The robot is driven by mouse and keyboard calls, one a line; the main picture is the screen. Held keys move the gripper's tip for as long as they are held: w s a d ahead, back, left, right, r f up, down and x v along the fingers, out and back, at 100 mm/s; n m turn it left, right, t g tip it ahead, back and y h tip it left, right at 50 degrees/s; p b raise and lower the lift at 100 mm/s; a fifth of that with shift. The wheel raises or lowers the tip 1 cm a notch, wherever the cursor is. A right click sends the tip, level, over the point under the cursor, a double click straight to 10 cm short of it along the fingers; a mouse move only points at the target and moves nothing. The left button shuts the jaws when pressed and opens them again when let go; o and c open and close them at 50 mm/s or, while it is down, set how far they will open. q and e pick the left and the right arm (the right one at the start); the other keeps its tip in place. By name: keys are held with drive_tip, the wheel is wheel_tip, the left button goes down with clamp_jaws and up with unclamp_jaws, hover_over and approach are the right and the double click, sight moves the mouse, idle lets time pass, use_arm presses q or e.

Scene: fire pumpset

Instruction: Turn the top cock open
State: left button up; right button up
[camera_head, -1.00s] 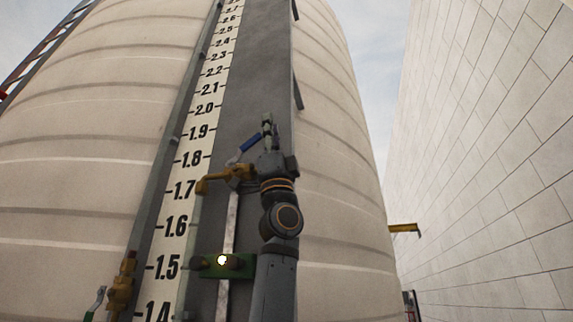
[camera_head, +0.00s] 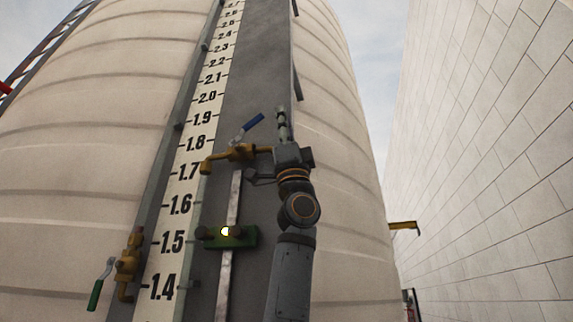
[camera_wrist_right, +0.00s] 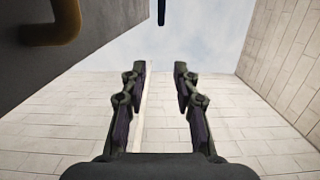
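The top cock (camera_head: 240,153) is a brass valve on the tank's grey gauge panel, near the 1.7 mark. Its blue lever (camera_head: 247,128) slants up to the right. My right gripper (camera_head: 282,112) points upward just right of the lever, with a small gap visible between them. In the wrist view the right gripper (camera_wrist_right: 159,68) has its two fingers apart with nothing between them. A piece of the blue lever (camera_wrist_right: 161,12) shows at the top edge, beyond the fingertips. Brass pipe (camera_wrist_right: 50,25) shows at upper left. My left gripper is not seen.
A green bracket (camera_head: 238,237) with a bright spot sits below the cock. A lower brass cock (camera_head: 128,262) with a green lever (camera_head: 97,290) is at lower left. A yellow bar (camera_head: 403,225) juts out at right. A pale block wall (camera_head: 490,160) stands right.

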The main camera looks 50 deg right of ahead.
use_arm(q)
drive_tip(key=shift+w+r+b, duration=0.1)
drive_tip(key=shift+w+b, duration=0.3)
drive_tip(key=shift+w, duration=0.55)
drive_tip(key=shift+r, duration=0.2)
